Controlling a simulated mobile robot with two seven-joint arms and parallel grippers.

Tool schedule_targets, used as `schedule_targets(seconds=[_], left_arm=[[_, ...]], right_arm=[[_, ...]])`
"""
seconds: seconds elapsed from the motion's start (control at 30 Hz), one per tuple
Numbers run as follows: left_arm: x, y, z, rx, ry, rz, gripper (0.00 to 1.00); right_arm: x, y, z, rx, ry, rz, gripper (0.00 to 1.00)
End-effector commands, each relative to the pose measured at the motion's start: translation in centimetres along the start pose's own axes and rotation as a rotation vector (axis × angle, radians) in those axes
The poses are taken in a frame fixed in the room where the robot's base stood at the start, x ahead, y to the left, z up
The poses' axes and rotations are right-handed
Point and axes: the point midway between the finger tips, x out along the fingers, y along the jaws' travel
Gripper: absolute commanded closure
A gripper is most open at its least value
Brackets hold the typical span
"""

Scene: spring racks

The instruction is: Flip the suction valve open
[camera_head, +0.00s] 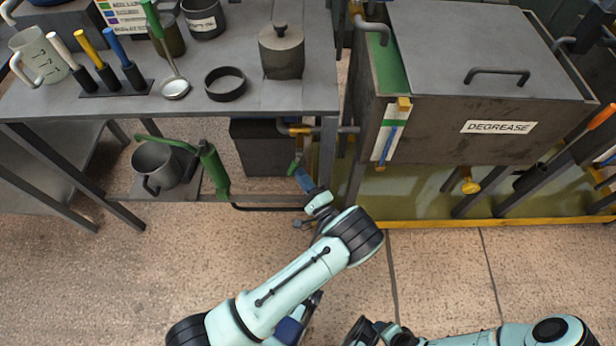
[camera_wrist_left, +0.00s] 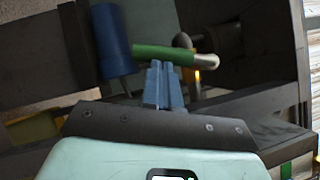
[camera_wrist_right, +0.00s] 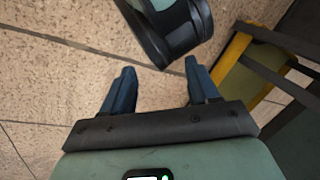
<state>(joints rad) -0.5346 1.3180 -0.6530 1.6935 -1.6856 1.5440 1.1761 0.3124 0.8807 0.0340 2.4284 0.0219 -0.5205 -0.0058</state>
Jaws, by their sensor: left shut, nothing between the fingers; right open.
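A green lever (camera_wrist_left: 165,54) with a pale rounded end crosses the left wrist view, and I take it for the suction valve's handle. In the head view a small green part (camera_head: 294,165) shows beneath the bench, below a brass-coloured pipe fitting (camera_head: 288,127). My left gripper (camera_head: 302,176) reaches under the bench to this green part. Its blue fingers (camera_wrist_left: 160,84) are shut and empty, with their tips at the lever; whether they touch it I cannot tell. My right gripper (camera_wrist_right: 158,75) is open and empty over the floor. In the head view it is low, right of centre.
A green hand pump (camera_head: 211,170) and a grey metal jug (camera_head: 157,166) stand on the low shelf, left of my left gripper. A dark box (camera_head: 262,148) is behind. The DEGREASE tank (camera_head: 440,125) stands to the right. The front floor (camera_head: 90,285) is clear.

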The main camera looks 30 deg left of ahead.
Motion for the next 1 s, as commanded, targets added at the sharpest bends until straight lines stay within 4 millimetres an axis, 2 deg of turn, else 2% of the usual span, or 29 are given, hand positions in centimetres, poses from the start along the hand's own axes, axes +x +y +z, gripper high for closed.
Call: schedule_targets(seconds=[0.23,0.47,0.87,1.0], left_arm=[[1.0,0.7,1.4,0.201,0.0,-0.136,1.0],[1.9,0.9,2.9,0.384,-0.001,-0.257,1.0],[3.4,0.2,5.0,0.696,0.0,-0.468,1.0],[3.7,-0.3,5.5,0.695,-0.002,-0.466,1.0]], right_arm=[[0.0,0.0,-0.1,0.0,0.004,0.0,0.4],[-0.6,-0.2,0.6,-0.002,-0.016,-0.001,0.4],[-2.7,-0.9,3.4,-0.009,-0.097,-0.005,0.4],[-3.8,-1.3,4.8,-0.012,-0.14,-0.007,0.4]])
